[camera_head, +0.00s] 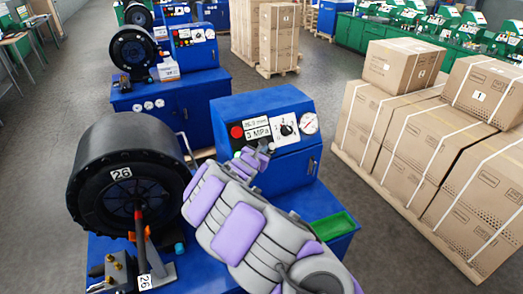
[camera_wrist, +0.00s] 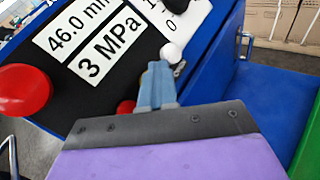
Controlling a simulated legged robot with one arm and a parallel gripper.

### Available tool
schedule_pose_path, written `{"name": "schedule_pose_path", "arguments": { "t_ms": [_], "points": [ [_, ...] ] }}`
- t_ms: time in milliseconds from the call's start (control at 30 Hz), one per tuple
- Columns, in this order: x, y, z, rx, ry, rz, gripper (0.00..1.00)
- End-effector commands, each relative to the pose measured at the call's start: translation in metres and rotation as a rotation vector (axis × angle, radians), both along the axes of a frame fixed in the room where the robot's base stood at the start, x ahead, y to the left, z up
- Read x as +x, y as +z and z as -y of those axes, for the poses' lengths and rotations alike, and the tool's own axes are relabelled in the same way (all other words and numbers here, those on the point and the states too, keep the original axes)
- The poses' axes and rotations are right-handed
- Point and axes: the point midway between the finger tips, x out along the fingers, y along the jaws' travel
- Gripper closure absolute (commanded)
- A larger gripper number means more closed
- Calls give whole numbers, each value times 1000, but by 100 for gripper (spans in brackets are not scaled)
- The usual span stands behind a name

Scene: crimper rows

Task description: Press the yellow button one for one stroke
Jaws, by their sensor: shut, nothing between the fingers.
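The blue crimper's control panel (camera_head: 275,118) faces me, with a large red button (camera_head: 237,131), a "3 MPa" label and a dial. My gripper (camera_head: 264,147) is shut and empty at the panel's lower edge. In the wrist view its blue-grey fingers (camera_wrist: 160,68) are close together, their tips just below a white round knob (camera_wrist: 171,52). A small red button (camera_wrist: 126,107) is left of the fingers, partly hidden. I cannot tell whether the tips touch the panel.
A large black crimper drum (camera_head: 128,180) marked 26 stands left of my arm. A green tray (camera_head: 334,226) lies at the right on the blue bench. Strapped cardboard boxes (camera_head: 420,130) stand on a pallet to the right, with free floor between.

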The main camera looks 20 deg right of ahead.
Motion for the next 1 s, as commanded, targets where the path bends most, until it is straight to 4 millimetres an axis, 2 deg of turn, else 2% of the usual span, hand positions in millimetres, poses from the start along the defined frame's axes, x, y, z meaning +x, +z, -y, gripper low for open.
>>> {"name": "schedule_pose_path", "arguments": {
  "t_ms": [433, 833, 1000],
  "points": [
    [-15, 9, -3, -1, -1, 1, 100],
    [-16, 11, -4, -1, 0, 1, 100],
    [-24, 17, -4, -3, 3, 2, 100]
  ]
}}
